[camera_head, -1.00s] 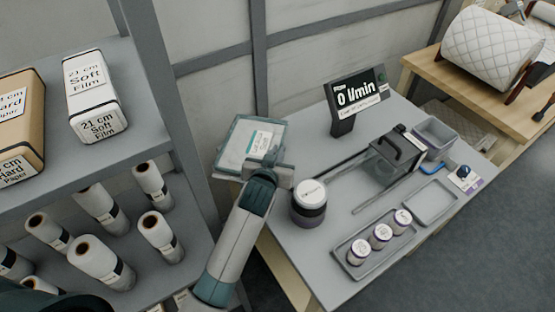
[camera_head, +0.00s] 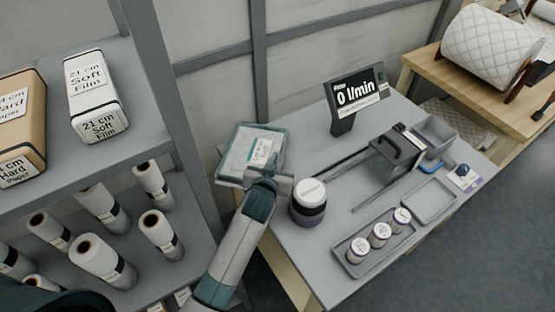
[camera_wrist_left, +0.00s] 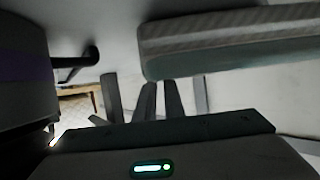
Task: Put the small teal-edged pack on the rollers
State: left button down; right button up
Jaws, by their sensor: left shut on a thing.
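The small pack (camera_head: 238,158) is pale with teal edges and a white label. It hangs tilted at the far left end of the table, by the grey shelf post. My left gripper (camera_head: 270,177) is shut on its near edge. In the left wrist view the pack (camera_wrist_left: 235,45) spans the upper right, above the gripper fingers (camera_wrist_left: 155,100). Two long parallel bars (camera_head: 333,166) lie on the table beside a dark block with a handle (camera_head: 393,150); I cannot tell whether they are the rollers. My right gripper is not in view.
A dark-banded jar (camera_head: 308,197) stands close right of my left gripper. A display reading 0 l/min (camera_head: 357,95) stands behind the bars. A tray (camera_head: 348,262) holds three small jars. The shelf (camera_head: 130,150) at left holds several rolls and packs.

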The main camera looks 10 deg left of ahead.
pick_arm(q)
jog(key=shift+f, duration=0.1)
jog(key=c, duration=1.9)
grip_release()
jog(key=shift+o, duration=0.2)
jog(key=shift+s, duration=0.1)
jog(key=b+v, duration=0.1)
jog(key=v, duration=1)
jog(key=shift+s+r+b, duration=0.3)
jog(key=shift+r+b, duration=0.1)
jog(key=shift+c, duration=1.1)
jog(key=shift+s, duration=0.1)
